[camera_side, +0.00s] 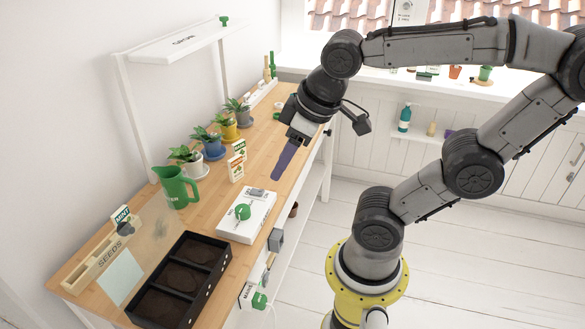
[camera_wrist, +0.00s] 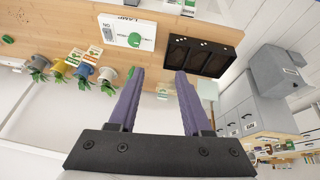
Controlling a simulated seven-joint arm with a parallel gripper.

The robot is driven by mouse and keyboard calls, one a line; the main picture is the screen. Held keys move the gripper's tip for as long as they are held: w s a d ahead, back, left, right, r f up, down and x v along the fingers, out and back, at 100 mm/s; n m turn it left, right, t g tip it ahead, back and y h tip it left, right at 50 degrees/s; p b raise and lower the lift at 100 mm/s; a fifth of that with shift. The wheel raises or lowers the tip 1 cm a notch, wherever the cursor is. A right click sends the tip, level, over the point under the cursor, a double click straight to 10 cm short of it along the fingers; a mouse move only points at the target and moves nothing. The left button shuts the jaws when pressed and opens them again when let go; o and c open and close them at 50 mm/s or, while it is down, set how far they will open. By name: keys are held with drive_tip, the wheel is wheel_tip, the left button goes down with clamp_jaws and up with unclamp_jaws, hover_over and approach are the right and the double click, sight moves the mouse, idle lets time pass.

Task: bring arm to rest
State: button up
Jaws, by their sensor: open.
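My gripper (camera_side: 284,158) hangs above the right edge of the wooden desk (camera_side: 205,203), pointing down. In the wrist view its two purple fingers (camera_wrist: 156,72) stand apart with nothing between them. In the side view the fingers overlap into one purple shape. My arm reaches over from the right and is bent at the elbow.
A black soil tray (camera_side: 182,283), a white box (camera_side: 247,215) with a green item on top, a green jug (camera_side: 176,187), seed packets (camera_side: 237,162) and several potted plants (camera_side: 208,143) stand on the desk. A white shelf (camera_side: 186,40) rises behind. Floor between desk and my base is clear.

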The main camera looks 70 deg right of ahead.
drive_tip(key=shift+s+a+f+m+t+y, duration=0.15)
drive_tip(key=shift+s+a+f+m, duration=0.15)
drive_tip(key=shift+s, duration=0.2)
drive_tip(key=shift+s+a+f+m+t+y, duration=0.1)
drive_tip(key=shift+s+a+f+t+y, duration=0.1)
drive_tip(key=shift+s+a, duration=0.25)
drive_tip(key=shift+o, duration=0.5)
drive_tip(key=shift+d, duration=0.1)
